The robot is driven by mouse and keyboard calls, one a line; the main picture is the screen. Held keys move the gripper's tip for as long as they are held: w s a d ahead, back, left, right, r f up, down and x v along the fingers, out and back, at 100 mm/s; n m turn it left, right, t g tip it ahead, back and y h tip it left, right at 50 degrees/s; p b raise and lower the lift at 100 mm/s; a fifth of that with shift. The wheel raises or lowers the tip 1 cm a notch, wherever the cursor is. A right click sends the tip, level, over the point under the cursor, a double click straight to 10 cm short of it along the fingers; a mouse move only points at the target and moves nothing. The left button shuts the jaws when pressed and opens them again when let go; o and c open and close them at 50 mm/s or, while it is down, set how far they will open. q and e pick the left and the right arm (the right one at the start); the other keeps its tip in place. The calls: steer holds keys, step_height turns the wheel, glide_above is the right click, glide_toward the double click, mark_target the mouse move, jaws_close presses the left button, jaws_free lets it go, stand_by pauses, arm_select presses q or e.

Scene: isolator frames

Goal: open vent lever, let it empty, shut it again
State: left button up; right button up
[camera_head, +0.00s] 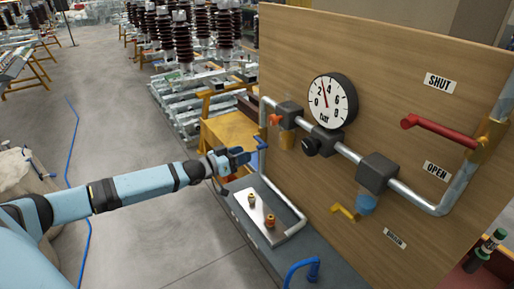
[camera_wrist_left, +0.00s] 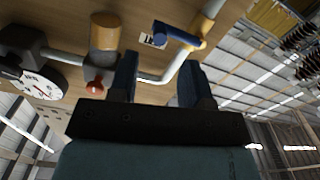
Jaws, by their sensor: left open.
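A blue lever (camera_head: 262,142) sits on the left vertical pipe of the wooden panel; I take it for the vent lever. In the left wrist view the blue lever (camera_wrist_left: 177,35) lies just beyond the fingers, beside a small label too small to read. My left gripper (camera_head: 243,156) is open and empty, close to the lever's left, and its two blue fingers (camera_wrist_left: 158,78) show apart in the wrist view. The round gauge (camera_head: 333,101) has its needle between 2 and 4 bar. The right gripper is not in view.
A red lever (camera_head: 438,130) is on the right pipe, between SHUT and OPEN labels. A yellow lever (camera_head: 345,212) is low on the panel. A pale tray (camera_head: 268,218) with two brass fittings lies below the gripper. A blue bent handle (camera_head: 303,268) stands in front. Open floor lies left.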

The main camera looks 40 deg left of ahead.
mark_target(257, 148)
arm_select(q)
steer(key=shift+p+x, duration=0.4)
steer(key=shift+x, duration=2.75)
steer(key=shift+c, duration=0.2)
jaws_close()
